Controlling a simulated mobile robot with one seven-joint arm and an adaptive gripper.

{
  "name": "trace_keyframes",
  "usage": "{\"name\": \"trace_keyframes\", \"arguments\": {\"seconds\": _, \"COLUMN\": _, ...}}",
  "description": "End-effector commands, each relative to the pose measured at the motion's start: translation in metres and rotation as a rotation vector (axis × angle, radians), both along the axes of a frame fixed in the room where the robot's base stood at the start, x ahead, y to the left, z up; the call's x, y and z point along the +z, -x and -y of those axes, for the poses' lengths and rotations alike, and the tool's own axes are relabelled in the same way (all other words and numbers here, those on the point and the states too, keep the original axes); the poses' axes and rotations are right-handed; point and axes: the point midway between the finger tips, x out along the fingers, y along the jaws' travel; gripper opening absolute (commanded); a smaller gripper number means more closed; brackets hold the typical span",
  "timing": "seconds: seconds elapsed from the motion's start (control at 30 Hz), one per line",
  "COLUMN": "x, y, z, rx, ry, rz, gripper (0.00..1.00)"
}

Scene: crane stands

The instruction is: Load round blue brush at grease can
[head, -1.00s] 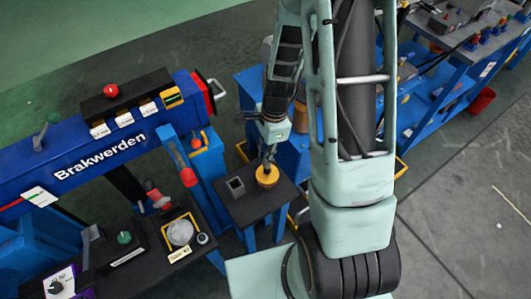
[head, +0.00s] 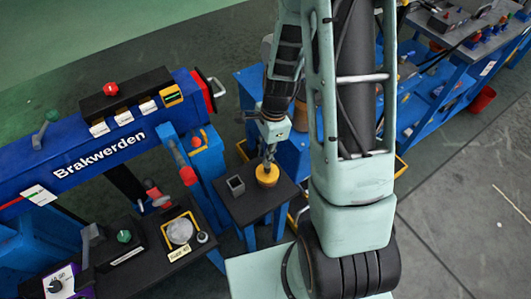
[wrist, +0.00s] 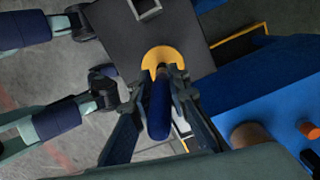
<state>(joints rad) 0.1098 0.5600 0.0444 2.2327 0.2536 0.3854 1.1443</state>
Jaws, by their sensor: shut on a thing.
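The round blue brush (wrist: 158,112) shows in the wrist view as a thick blue handle between my fingers. My gripper (wrist: 164,76) is shut on it. The yellow grease can (wrist: 158,54) lies just beyond the fingertips, and the brush's far end overlaps it in the picture. The brush's bristle end is hidden, so I cannot tell how deep it sits in the can. In the head view the grease can (head: 267,176) stands on a small dark-topped table, with my gripper (head: 268,155) right above it.
The small table (head: 248,208) also bears a square grey open holder (head: 236,185), left of the can. A blue machine marked Brakwerden (head: 100,158) stands on the left. A blue bench (head: 440,85) and a red bucket (head: 482,98) are at the upper right. Open floor lies at the right.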

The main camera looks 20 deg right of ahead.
Motion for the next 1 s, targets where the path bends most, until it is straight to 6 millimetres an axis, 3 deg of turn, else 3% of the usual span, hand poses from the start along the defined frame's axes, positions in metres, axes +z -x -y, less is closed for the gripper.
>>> {"name": "trace_keyframes", "arguments": {"seconds": 1.0, "x": -0.0079, "y": 0.0000, "z": 0.0000, "rx": 0.000, "ry": 0.000, "rz": 0.000, "gripper": 0.00}}
